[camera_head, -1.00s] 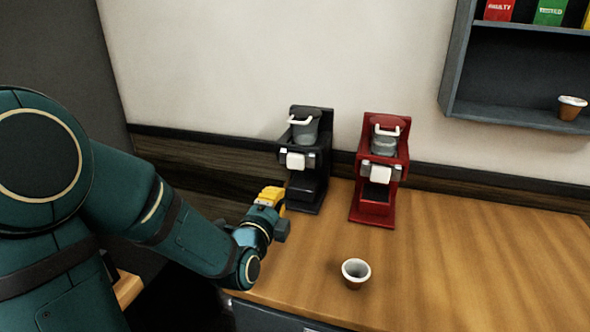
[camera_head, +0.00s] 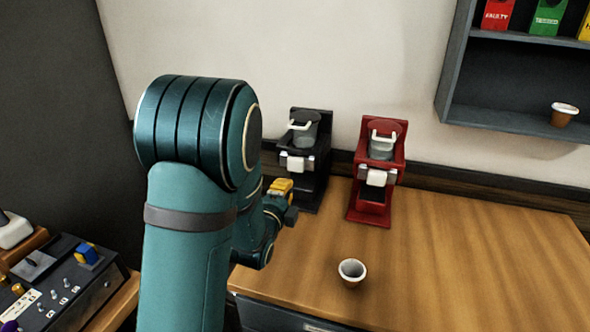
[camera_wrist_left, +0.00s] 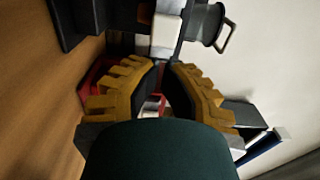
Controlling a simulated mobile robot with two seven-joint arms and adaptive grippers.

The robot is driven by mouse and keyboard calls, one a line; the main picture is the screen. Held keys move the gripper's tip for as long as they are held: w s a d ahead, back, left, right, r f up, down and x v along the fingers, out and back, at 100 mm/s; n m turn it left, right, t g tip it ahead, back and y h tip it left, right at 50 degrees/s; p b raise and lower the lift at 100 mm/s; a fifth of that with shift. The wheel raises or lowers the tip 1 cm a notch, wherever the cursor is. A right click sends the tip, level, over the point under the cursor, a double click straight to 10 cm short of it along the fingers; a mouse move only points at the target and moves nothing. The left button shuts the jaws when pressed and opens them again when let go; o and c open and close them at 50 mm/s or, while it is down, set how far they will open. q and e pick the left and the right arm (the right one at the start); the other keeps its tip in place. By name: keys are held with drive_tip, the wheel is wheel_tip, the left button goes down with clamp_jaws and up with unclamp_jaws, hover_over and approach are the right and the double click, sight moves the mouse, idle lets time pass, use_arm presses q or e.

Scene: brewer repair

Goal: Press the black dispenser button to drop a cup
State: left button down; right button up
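The black machine (camera_head: 312,178) stands at the back left of the wooden counter, with a white block (camera_head: 296,164) on its front and a grey pot (camera_head: 304,134) with a pale handle on top. My left gripper (camera_head: 281,187), with yellow fingers, is just in front and left of its lower part; I cannot tell if it touches. In the left wrist view the fingertips (camera_wrist_left: 167,66) are drawn together with nothing held, below the black machine's white block (camera_wrist_left: 165,32). A separate black button is not clearly visible. My right gripper is not in view.
A red machine (camera_head: 374,200) stands just right of the black one. A cup (camera_head: 352,271) stands near the counter's (camera_head: 470,250) front edge. A wall shelf (camera_head: 490,122) holds another cup (camera_head: 564,114) and boxes. A control panel (camera_head: 60,290) is at lower left. The counter's right side is clear.

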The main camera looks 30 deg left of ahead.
sight(297, 169)
use_arm(q)
drive_tip(key=x, duration=0.8)
drive_tip(key=shift+w+a+b, duration=0.1)
drive_tip(key=shift+w+b, duration=0.15)
drive_tip(key=shift+b, duration=0.05)
drive_tip(key=b+x, duration=0.1)
drive_tip(key=x, duration=0.2)
drive_tip(key=shift+w+a+f, duration=0.1)
drive_tip(key=shift+w, duration=0.3)
